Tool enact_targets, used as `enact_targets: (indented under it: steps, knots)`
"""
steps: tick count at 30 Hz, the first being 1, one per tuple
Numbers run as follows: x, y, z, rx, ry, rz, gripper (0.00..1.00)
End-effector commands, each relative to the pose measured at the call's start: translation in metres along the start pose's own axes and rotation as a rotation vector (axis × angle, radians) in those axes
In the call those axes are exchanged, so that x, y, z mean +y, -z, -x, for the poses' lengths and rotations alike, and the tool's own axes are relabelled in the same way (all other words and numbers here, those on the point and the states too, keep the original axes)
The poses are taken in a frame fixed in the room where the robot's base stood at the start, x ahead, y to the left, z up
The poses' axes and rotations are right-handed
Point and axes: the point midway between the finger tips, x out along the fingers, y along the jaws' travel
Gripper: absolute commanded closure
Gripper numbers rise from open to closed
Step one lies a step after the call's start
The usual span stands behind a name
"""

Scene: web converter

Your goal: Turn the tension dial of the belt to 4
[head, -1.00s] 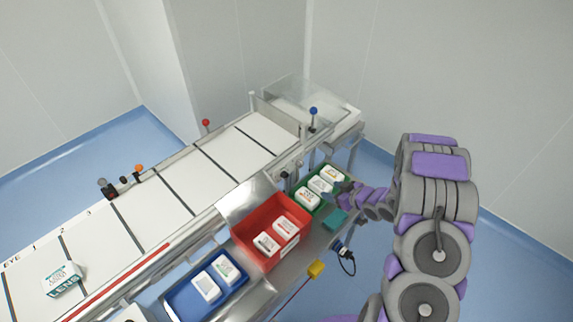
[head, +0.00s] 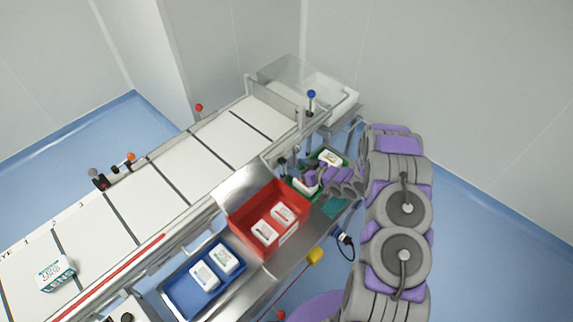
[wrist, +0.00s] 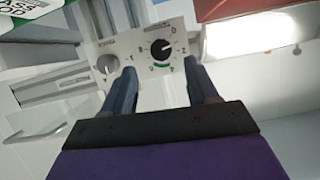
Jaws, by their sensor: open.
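In the wrist view a pale control panel (wrist: 133,48) carries a black dial (wrist: 162,50) with characters around it and a green mark below. The characters are too small and tilted to read surely, so I cannot tell its setting. A grey knob (wrist: 107,64) sits to its left. My gripper (wrist: 160,66) is open, with one finger to each side of the black dial in the picture. I see no contact with the dial. In the head view my gripper (head: 300,174) is small beside the belt (head: 160,178), over the green tray; the dial cannot be made out there.
A red bin (head: 262,242) and a blue tray (head: 178,293) with white packs stand along the belt's near side. The green tray (head: 344,154) is partly behind my arm. A blue-topped post (head: 311,95) rises behind.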

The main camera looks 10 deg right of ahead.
Motion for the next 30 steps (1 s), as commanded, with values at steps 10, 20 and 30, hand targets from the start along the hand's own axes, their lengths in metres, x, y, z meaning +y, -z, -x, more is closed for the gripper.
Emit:
enact_targets:
  steps: [10, 20, 30]
  knots:
    - [-0.001, -0.002, -0.055, -0.002, 0.002, 0.000, 0.42]
    - [-0.001, -0.001, -0.065, -0.001, 0.000, -0.001, 0.42]
    - [-0.001, -0.001, -0.065, -0.001, 0.000, -0.001, 0.63]
